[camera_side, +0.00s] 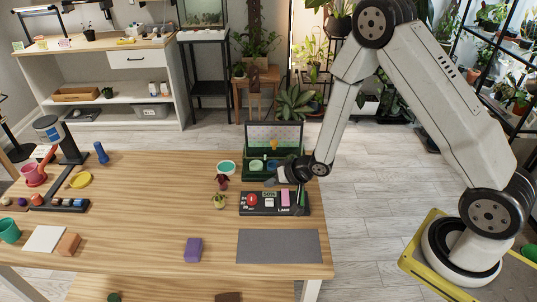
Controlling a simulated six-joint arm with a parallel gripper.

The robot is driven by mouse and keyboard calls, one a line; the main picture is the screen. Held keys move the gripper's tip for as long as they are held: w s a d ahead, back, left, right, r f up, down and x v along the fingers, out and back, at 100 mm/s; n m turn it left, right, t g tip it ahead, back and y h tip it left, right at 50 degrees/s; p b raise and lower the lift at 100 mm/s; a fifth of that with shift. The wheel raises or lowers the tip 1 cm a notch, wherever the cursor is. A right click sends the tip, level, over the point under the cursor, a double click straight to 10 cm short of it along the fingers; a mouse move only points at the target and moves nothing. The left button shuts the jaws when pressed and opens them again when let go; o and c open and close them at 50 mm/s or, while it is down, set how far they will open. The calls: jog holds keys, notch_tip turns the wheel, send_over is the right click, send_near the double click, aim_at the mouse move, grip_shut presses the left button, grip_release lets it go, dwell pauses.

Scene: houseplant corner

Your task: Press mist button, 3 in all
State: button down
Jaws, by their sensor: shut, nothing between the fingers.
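A dark control panel (262,210) lies near the right edge of the wooden table. It carries a round red button (251,199), a small display (269,194) reading 50%, a white part, a pink part (285,198) and a label that seems to read LAMP. I cannot tell which control is the mist button. My gripper (269,182) is shut and empty, pointing left just above the panel's back edge. It appears apart from the buttons. My wrist stands over the panel's back right side.
A green open box (247,172) with round pots stands right behind my gripper. The table's middle is mostly clear.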

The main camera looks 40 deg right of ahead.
aim_at(266, 200)
jog(key=shift+f, duration=2.2)
jog(key=shift+f, duration=0.95)
dwell(1.5)
jog(key=shift+r, duration=0.95)
jog(key=shift+r, duration=0.15)
jog(key=shift+r, duration=2.35)
